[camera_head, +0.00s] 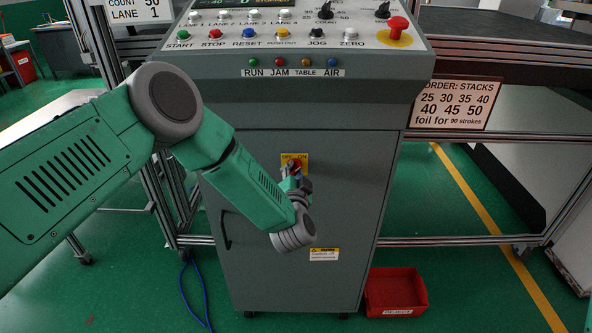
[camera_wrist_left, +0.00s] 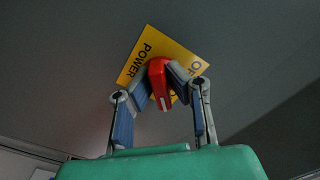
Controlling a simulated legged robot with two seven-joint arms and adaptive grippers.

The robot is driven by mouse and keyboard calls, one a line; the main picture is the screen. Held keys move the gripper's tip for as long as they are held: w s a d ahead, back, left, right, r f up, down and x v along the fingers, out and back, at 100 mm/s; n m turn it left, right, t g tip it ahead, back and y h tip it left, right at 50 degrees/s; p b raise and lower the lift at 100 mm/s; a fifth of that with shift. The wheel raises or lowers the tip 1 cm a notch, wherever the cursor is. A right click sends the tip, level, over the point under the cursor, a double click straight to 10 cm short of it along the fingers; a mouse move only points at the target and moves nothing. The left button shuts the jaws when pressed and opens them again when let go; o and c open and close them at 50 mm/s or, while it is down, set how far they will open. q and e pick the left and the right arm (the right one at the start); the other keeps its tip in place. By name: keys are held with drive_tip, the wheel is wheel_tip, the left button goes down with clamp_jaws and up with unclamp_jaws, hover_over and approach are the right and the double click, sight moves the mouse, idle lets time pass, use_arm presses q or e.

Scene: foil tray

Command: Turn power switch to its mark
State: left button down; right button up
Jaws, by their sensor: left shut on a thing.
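The power switch is a red knob on a yellow plate (camera_head: 303,158) on the front of the grey cabinet, with OFF and ON printed along the plate's top. In the left wrist view the red knob (camera_wrist_left: 159,82) sits between the blue-padded fingers of my left gripper (camera_wrist_left: 163,90), which is shut on it. The plate there reads POWER, and OFF is partly covered by a finger. In the head view my left gripper (camera_head: 295,172) reaches up to the plate and hides much of the knob, so its pointing direction is unclear. My right gripper is not in view.
Above is a sloped control panel (camera_head: 290,38) with several push buttons and a red emergency knob (camera_head: 398,25). A red bin (camera_head: 396,292) stands on the floor at the cabinet's lower right. A blue cable lies on the floor at left. Metal frames flank the cabinet.

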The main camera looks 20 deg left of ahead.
use_arm(q)
drive_tip(key=shift+d+r+h, duration=0.2)
drive_tip(key=shift+d+h, duration=0.1)
drive_tip(key=shift+d, duration=0.15)
drive_tip(key=shift+w+a+f, duration=0.1)
drive_tip(key=shift+a+f, duration=0.15)
drive_tip(key=shift+a, duration=0.25)
drive_tip(key=shift+d+n, duration=0.35)
drive_tip(key=shift+n, duration=0.05)
drive_tip(key=n, duration=0.2)
drive_tip(key=n+b, duration=0.1)
drive_tip(key=shift+a+f+n, duration=0.15)
drive_tip(key=shift+a+n, duration=0.05)
drive_tip(key=shift+n, duration=0.2)
drive_tip(key=n+b, duration=0.1)
drive_tip(key=n, duration=0.3)
drive_tip(key=shift+n, duration=0.3)
drive_tip(key=n+b, duration=0.2)
drive_tip(key=n, duration=0.2)
drive_tip(key=shift+d+f, duration=0.1)
drive_tip(key=shift+n+b, duration=0.7)
drive_tip(key=shift+n, duration=1.5)
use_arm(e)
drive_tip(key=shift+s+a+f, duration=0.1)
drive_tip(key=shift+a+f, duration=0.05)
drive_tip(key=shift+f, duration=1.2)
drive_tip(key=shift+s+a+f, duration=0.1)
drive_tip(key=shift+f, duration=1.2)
use_arm(q)
drive_tip(key=shift+s, duration=0.2)
